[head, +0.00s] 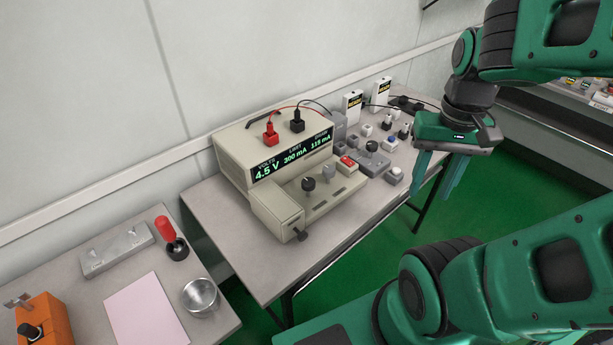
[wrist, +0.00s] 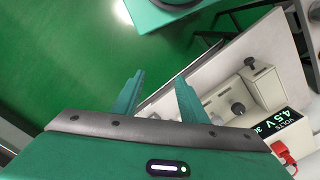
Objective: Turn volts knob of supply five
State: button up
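A beige power supply (head: 232,153) stands on the grey table; its display (head: 291,158) reads volts 4.5 V, limit 300 mA and a third reading of 115 mA. A black knob (head: 308,184) and a grey knob (head: 328,172) stand on the low deck before the display. Another dark knob (head: 301,236) sticks out from the front box. No knob label is readable, so I cannot tell for sure which is volts. The black knob also shows in the wrist view (wrist: 238,108). My gripper (head: 433,188) is open and empty, right of the supply and apart from it.
Red and black plugs with leads sit on top of the supply. Several small switch boxes (head: 372,160) crowd the table to its right. A left table holds a red-handled stick (head: 166,230), a metal cup (head: 200,297) and a pink sheet (head: 146,312). Green floor (head: 500,200) lies below my gripper.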

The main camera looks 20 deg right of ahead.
jog(key=shift+o, duration=0.2)
jog(key=shift+n, duration=0.4)
jog(key=w, duration=0.2)
jog(key=w+r, duration=0.1)
jog(key=w, duration=0.1)
jog(key=shift+a, duration=0.15)
jog(key=n, duration=0.2)
send_over(309, 181)
notch_tip(309, 181, down, 3)
notch_tip(309, 181, down, 10)
jog(key=shift+a+r, duration=0.1)
jog(key=shift+n, duration=0.4)
jog(key=c, duration=1)
